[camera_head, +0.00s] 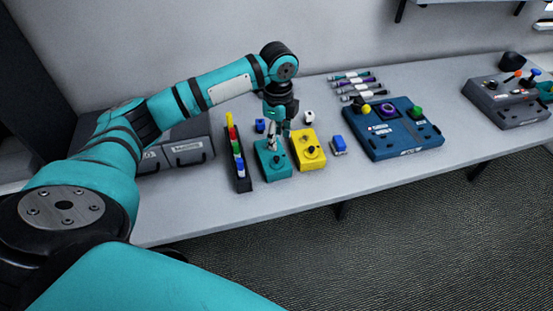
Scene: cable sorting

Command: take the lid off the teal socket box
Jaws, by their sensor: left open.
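The teal socket box (265,171) stands on the table with a dark knob on its top. My left gripper (279,137) points down over the back part of this box, with its jaws open. It hides the rear of the box's top. I cannot tell whether the fingertips touch the box or whether anything lies between them. I cannot make out a seam between the lid and the body.
A yellow box (308,160) stands close on the right, and a black rack (239,172) with coloured pieces close on the left. Small blue and white plugs lie around. A blue panel box (391,146) stands farther right. The table front (200,218) is clear.

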